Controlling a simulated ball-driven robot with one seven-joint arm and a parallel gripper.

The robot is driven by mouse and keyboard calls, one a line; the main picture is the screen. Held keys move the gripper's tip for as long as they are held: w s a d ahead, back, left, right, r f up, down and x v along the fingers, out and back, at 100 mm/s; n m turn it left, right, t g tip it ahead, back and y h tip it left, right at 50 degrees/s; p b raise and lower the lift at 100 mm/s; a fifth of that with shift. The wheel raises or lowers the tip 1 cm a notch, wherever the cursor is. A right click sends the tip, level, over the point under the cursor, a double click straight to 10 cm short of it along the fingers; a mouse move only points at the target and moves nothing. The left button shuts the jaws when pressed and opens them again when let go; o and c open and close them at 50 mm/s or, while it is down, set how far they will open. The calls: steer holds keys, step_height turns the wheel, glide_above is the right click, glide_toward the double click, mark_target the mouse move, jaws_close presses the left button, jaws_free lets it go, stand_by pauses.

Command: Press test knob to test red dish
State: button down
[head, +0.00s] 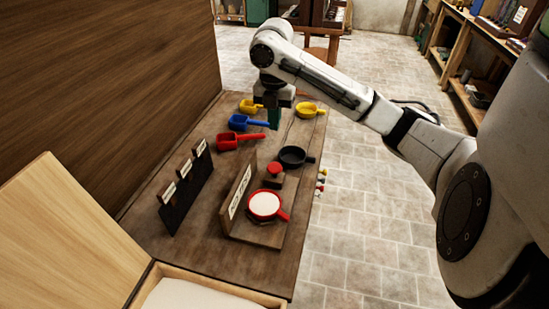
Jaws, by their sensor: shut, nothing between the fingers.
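A red dish (265,204) with white contents sits on a round base on a wooden stand (257,232) with a labelled upright board. A red knob (275,168) on a small block stands just behind the dish, and I take it to be the test knob. My gripper (275,121) is shut and empty, pointing down above the table behind the knob. It is apart from both the knob and the dish. Its fingertips are small and dark green in this view.
A black dish (293,156) lies beside the knob and a yellow dish (309,110) farther back. Red (235,141), blue (243,122) and yellow (249,106) scoops lie left of my gripper. A labelled dark rack (187,190) stands left. An open box (205,296) is at the front.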

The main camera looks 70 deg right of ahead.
mark_target(274, 167)
steer(key=shift+f, duration=0.1)
step_height(274, 167, down, 14)
steer(key=shift+r+p, duration=0.1)
steer(key=shift+p, duration=0.25)
stand_by(0.4)
step_height(274, 167, down, 3)
steer(key=shift+a+r+b, duration=0.1)
steer(key=shift+b, duration=0.75)
steer(key=shift+a, duration=0.1)
